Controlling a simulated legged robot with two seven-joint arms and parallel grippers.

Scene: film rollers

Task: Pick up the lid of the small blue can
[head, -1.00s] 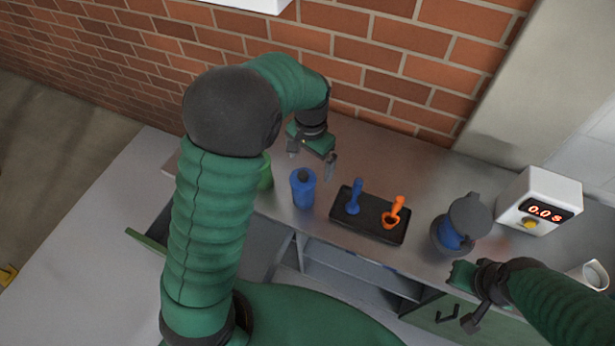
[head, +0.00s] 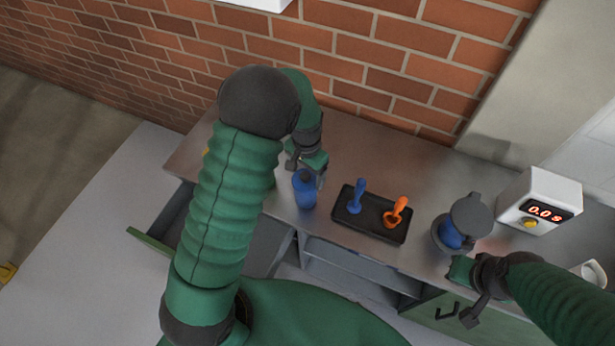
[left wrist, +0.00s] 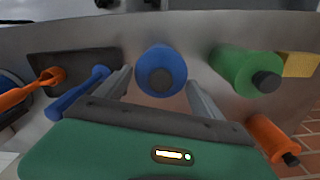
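The small blue can (head: 305,195) stands upright on the metal counter, left of the black tray. The can (left wrist: 160,60) and lid (left wrist: 161,81) also show in the left wrist view, centred between the fingers. My left gripper (head: 306,172) is open at the can's top, one finger on each side; the fingers also show in the left wrist view (left wrist: 160,78), with gaps to the lid. My right gripper (head: 468,298) hangs at the counter's front right; its finger opening is unclear.
A black tray (head: 379,234) holds a blue tool (head: 356,197) and an orange tool (head: 397,212). A dark lidded vessel (head: 468,215) and a white timer (head: 541,190) stand right. A brick wall bounds the back.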

